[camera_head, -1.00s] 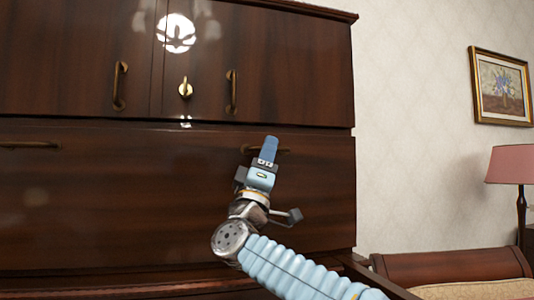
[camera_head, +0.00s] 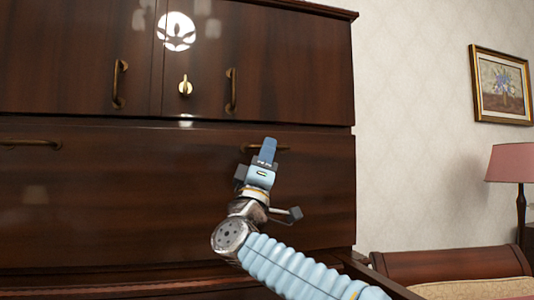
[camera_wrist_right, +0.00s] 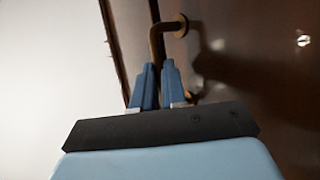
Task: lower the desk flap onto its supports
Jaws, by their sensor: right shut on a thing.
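The desk flap (camera_head: 130,200) is the wide dark wood front panel below the two upper doors. It stands close to upright, its top edge near the doors' lower edge. A brass handle (camera_head: 28,143) is at its upper left and another brass handle (camera_head: 283,148) at its upper right. My right gripper (camera_head: 268,150) is shut on the right handle, hiding part of it. In the right wrist view, the fingers (camera_wrist_right: 158,88) close around the bar of the handle (camera_wrist_right: 157,42). The flap's supports are not visible. My left gripper is not in view.
The upper doors have brass handles (camera_head: 231,90) and a key (camera_head: 185,87). To the right are a patterned wall, a framed picture (camera_head: 502,87), a pink lamp (camera_head: 510,164) and a wooden-framed seat (camera_head: 455,266).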

